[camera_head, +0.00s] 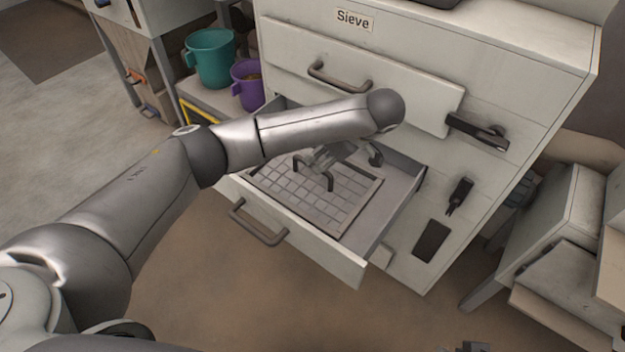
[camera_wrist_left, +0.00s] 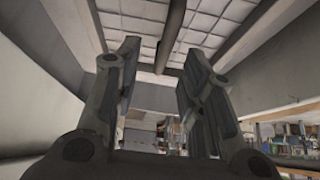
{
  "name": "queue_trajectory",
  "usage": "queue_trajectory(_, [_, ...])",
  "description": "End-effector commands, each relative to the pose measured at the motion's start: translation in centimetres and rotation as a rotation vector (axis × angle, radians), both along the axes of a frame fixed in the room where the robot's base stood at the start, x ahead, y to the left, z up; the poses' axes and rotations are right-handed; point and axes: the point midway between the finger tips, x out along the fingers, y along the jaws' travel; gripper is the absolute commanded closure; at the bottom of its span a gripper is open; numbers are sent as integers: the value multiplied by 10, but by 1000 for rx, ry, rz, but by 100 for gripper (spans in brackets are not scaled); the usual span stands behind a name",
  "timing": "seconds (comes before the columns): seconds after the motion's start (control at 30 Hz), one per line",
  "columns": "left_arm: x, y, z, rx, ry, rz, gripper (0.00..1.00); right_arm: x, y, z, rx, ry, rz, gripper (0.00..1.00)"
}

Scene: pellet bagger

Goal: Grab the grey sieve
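The grey sieve (camera_head: 335,209) lies flat in an open drawer of the white cabinet. It has a square mesh and a dark arched handle (camera_head: 313,172) on top. My left gripper (camera_head: 338,158) is over the sieve near the handle, partly hidden under my own forearm. In the left wrist view its two fingers (camera_wrist_left: 163,52) are spread. A dark bar of the sieve's handle (camera_wrist_left: 171,35) shows between the fingertips, with the pale mesh (camera_wrist_left: 142,25) behind it. I see no grip on it. Only a dark bit of my right gripper (camera_head: 470,347) shows at the bottom edge.
The open drawer (camera_head: 300,238) has a front handle and raised walls around the sieve. A closed drawer with a handle (camera_head: 338,78) is above. Teal (camera_head: 210,60) and purple (camera_head: 247,88) buckets stand left of the cabinet. The floor in front is clear.

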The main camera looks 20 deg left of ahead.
Motion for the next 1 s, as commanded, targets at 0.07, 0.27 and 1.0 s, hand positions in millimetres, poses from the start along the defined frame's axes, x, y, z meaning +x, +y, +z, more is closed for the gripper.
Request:
queue_trajectory(0.07, [1, 3, -4, 1, 0, 1, 63, -1, 0, 3, -1, -2, 0, 77])
queue_trajectory(0.27, [1, 13, -26, 3, 1, 1, 63, -3, -1, -1, 0, -4, 0, 77])
queue_trajectory(1.0, [5, 27, -50, 1, -1, 1, 93, -3, -1, -9, -1, -2, 0, 77])
